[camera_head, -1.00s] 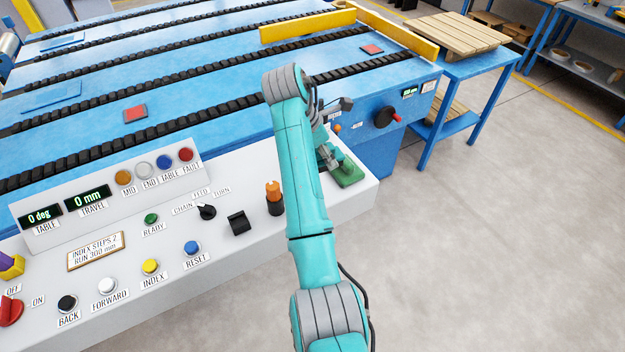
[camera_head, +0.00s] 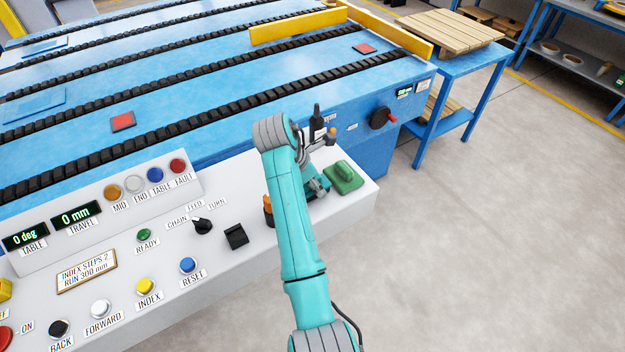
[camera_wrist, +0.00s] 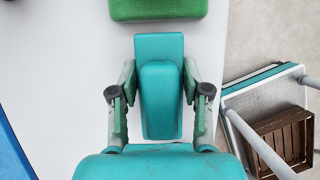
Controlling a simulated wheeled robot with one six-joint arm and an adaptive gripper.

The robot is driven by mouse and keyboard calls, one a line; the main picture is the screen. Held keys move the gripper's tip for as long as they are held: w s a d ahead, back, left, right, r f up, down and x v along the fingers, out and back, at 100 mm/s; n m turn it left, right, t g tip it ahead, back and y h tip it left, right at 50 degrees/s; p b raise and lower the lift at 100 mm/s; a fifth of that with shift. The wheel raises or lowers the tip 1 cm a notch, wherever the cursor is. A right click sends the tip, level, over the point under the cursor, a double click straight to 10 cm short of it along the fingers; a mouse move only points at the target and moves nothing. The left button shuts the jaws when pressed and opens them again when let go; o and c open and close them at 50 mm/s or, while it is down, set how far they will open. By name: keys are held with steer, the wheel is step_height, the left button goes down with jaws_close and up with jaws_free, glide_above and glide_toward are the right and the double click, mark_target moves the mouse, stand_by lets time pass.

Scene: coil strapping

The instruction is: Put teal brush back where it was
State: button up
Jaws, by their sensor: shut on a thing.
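The teal brush (camera_wrist: 161,100), a block with a raised rounded handle, is between the two fingers of my gripper (camera_wrist: 158,84) in the wrist view. My gripper is shut on it. Below it is the white top of the control console (camera_wrist: 75,90); I cannot tell whether the brush touches it.
An orange-topped dark knob (camera_head: 267,205) and a black switch (camera_head: 236,236) stand left of my gripper. The blue conveyor table (camera_head: 190,120) lies behind the console. A blue side table with wooden slats (camera_head: 450,32) is at back right. The console's right edge drops to open floor.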

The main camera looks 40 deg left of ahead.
steer(key=shift+f, duration=0.1)
steer(key=o, duration=1.1)
